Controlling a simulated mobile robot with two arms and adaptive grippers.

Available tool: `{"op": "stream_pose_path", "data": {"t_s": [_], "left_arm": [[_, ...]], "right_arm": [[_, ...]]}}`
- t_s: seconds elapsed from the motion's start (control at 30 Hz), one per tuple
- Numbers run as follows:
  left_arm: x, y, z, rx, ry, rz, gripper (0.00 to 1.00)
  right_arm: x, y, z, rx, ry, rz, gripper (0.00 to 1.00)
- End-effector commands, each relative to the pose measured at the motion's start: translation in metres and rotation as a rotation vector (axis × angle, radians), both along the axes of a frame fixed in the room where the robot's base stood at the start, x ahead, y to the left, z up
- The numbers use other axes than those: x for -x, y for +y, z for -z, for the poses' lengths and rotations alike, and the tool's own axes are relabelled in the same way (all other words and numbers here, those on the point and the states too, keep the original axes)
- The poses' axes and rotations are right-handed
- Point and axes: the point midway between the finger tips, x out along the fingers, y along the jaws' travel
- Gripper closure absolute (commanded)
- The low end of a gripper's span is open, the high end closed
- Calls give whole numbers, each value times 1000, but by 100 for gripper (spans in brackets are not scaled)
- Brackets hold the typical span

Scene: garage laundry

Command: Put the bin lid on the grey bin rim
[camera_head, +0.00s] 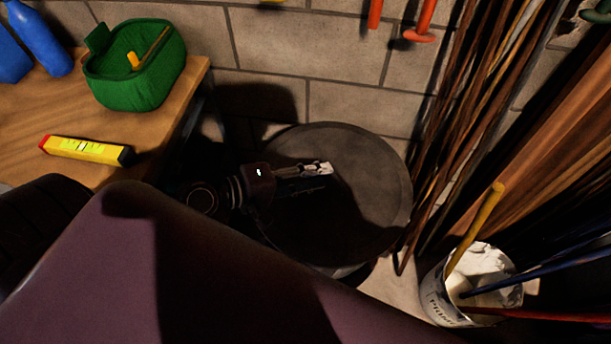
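A dark grey round lid (365,190) lies roughly flat at the centre of the head view, against the block wall. It appears to lie on top of the grey bin, whose dark side (352,274) shows only as a narrow strip below the lid's near edge. Whether the lid sits evenly on the rim all round cannot be told. My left gripper (328,168) reaches in from the left over the lid, its fingertips near the lid's middle. Nothing shows between its fingers, but their opening is unclear at this angle. My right gripper is not in view.
A wooden bench (185,105) at left holds a green basket (115,85), a yellow level (85,150) and a blue bottle (42,40). Long poles (470,90) lean at right, close to the bin. A white bucket (438,297) with sticks stands at lower right.

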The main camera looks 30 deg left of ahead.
Motion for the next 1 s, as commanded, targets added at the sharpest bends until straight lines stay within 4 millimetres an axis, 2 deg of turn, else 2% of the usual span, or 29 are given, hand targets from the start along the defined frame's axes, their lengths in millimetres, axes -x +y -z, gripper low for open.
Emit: {"op": "stream_pose_path", "data": {"t_s": [0.07,0.4,0.87,1.0], "left_arm": [[8,5,-2,-1,4,3,71],[21,17,-10,3,-1,1,71],[24,20,-12,2,-1,0,71],[24,20,-17,1,-2,0,71]], "right_arm": [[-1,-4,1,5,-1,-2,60],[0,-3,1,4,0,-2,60],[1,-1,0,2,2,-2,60],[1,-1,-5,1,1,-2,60]]}}
